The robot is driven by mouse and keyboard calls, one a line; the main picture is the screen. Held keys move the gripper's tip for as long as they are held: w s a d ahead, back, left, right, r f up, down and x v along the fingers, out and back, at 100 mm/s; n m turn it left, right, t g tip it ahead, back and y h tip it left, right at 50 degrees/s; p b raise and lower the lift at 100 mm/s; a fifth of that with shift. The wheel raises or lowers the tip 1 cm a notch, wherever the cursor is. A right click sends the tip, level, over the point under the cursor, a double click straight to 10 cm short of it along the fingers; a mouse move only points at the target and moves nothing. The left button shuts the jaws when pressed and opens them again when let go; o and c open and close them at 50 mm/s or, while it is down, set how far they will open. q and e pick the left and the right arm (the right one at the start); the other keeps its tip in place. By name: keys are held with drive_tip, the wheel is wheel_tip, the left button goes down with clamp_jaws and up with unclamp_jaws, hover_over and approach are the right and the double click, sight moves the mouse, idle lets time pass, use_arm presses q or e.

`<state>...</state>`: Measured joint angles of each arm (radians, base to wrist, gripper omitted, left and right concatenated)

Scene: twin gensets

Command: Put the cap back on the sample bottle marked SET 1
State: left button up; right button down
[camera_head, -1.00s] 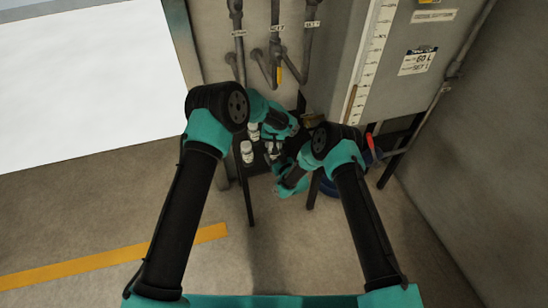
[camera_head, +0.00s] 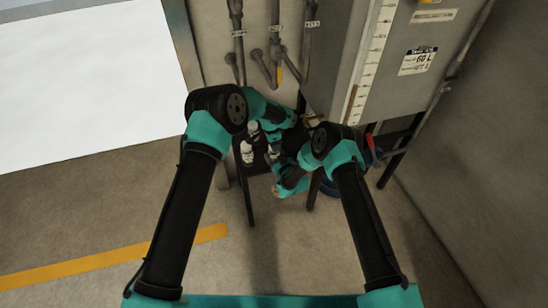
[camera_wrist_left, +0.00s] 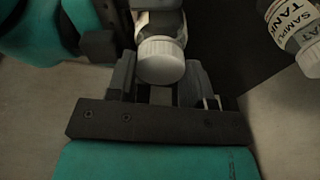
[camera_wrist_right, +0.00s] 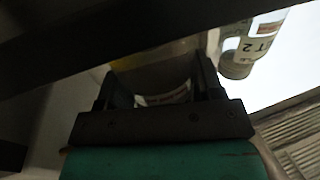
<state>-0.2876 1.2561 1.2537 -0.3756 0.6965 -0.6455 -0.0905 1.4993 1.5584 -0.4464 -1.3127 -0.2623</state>
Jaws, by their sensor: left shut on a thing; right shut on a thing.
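In the left wrist view a white ribbed cap (camera_wrist_left: 161,60) sits between the fingers of my left gripper (camera_wrist_left: 160,82), which is shut on it. A sample bottle (camera_wrist_left: 158,22) lies in line with the cap at its far side; I cannot tell whether the cap is seated on it. My right gripper (camera_wrist_right: 155,85) is shut on this bottle; a pale curved strip of it (camera_wrist_right: 168,97) shows between the fingers. Its marking cannot be read. In the head view both grippers meet over the dark stand, largely hidden by my arms.
Two other white-capped bottles (camera_head: 247,153) (camera_head: 253,131) stand on the stand left of my grippers; one labelled bottle (camera_wrist_left: 290,22) shows in the left wrist view. Tagged pipes (camera_head: 275,50) run down the wall behind. A grey tank (camera_head: 405,70) stands at the right.

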use_arm(q)
drive_tip(key=m, duration=0.7)
drive_tip(key=shift+g, duration=0.4)
drive_tip(key=m, duration=0.6)
drive_tip(key=shift+g, duration=0.3)
drive_tip(key=m+y, duration=0.1)
drive_tip(key=m, duration=0.6)
drive_tip(key=m+y, duration=0.1)
drive_tip(key=m, duration=0.5)
drive_tip(key=o, duration=1)
